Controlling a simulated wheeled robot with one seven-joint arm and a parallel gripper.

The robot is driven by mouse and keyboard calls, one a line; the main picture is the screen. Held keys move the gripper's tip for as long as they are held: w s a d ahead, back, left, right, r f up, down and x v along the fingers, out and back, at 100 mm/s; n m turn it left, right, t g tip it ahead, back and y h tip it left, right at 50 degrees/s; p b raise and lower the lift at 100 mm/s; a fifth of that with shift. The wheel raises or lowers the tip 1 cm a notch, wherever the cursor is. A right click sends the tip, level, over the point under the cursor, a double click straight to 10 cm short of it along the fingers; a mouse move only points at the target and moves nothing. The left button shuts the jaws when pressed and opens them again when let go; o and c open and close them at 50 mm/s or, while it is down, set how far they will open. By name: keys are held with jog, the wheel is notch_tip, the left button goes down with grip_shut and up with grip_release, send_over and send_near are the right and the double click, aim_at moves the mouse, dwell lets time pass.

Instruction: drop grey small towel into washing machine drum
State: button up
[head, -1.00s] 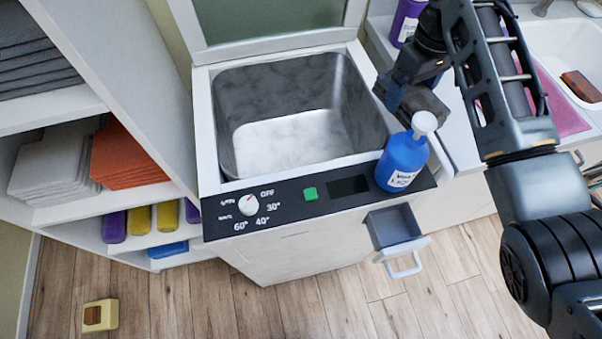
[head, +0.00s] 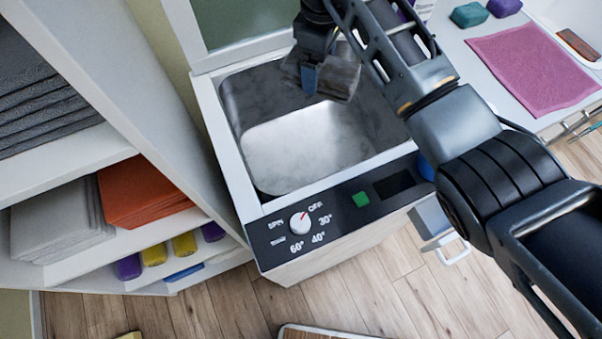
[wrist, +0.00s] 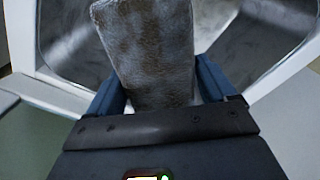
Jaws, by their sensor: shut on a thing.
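The washing machine drum (head: 303,150) is an open, square metal tub, and its inside looks empty. My gripper (head: 314,80) is over the back part of the drum opening. It is shut on the grey small towel (head: 338,82), which hangs from it above the drum floor. In the wrist view the towel (wrist: 150,50) looks grey-brown and mottled between the two blue fingers (wrist: 158,85), with the drum's metal walls (wrist: 68,28) behind it. Part of the drum's right side is hidden by my arm.
The control panel (head: 275,243) with dial and green button is along the machine's front. A blue bottle (head: 426,168) is mostly hidden by my arm. An open drawer (head: 432,220) juts out below. Towel shelves (head: 80,150) stand close on the left. A pink mat (head: 535,66) lies right.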

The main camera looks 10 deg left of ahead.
jog(key=shift+f+b, duration=2.55)
jog(key=shift+f, duration=0.15)
jog(key=o, duration=1)
jog(key=shift+c, duration=0.2)
notch_tip(320, 180, up, 8)
jog(key=shift+f, duration=0.1)
